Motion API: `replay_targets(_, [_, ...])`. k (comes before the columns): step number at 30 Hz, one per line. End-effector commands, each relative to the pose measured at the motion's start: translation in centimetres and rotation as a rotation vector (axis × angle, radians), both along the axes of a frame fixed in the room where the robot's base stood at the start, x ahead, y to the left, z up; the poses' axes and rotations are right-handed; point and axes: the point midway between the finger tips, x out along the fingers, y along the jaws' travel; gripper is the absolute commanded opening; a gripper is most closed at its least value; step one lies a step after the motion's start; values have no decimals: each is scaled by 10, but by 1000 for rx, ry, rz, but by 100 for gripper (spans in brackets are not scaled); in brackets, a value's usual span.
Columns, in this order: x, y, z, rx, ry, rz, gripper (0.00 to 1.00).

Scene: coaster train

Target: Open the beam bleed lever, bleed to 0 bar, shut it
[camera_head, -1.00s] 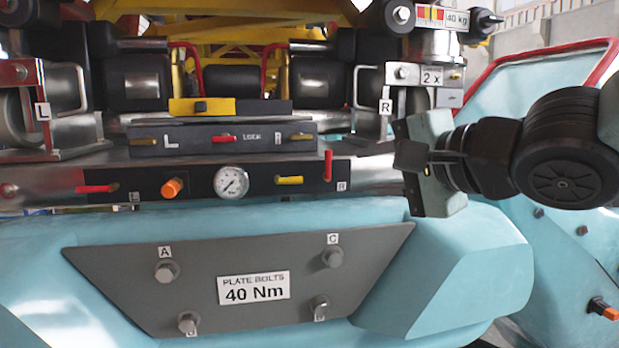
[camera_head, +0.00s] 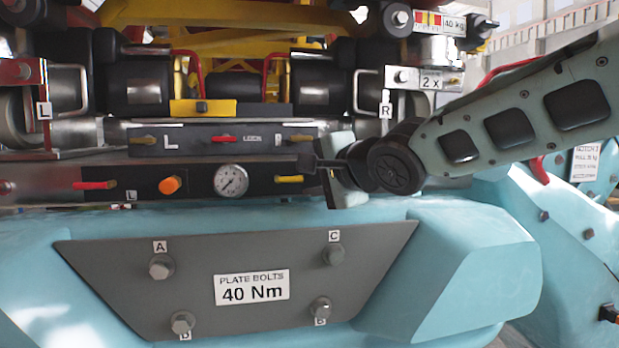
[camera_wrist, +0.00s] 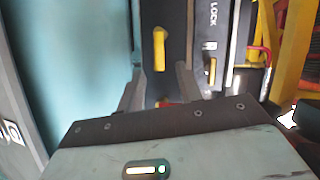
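A black panel (camera_head: 148,182) on the beam carries a white round gauge (camera_head: 231,180), an orange knob (camera_head: 170,185), a yellow lever (camera_head: 289,179) and a red lever at its left end (camera_head: 96,185). The gauge reading is too small to tell. My gripper (camera_head: 318,166) is at the panel's right end, hiding the right red lever in the head view. In the wrist view, my gripper (camera_wrist: 160,85) is open, fingers apart; a bit of red lever (camera_wrist: 165,103) shows between them, partly hidden by the gripper body. The yellow lever (camera_wrist: 160,48) lies beyond the fingertips.
Above the panel is a grey LOCK bar (camera_head: 220,138) with small levers. The R bracket (camera_head: 386,105) stands close above my gripper. Below is a grey bolt plate (camera_head: 205,260) marked 40 Nm on pale blue bodywork. Yellow frames and red bars stand behind.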

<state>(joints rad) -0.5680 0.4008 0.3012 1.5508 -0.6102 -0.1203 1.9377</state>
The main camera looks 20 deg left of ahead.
Motion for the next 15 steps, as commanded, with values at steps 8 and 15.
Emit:
replay_targets(8, [4,6,-2,-1,-1,0,36])
replay_targets(15, [4,6,-2,-1,-1,0,5])
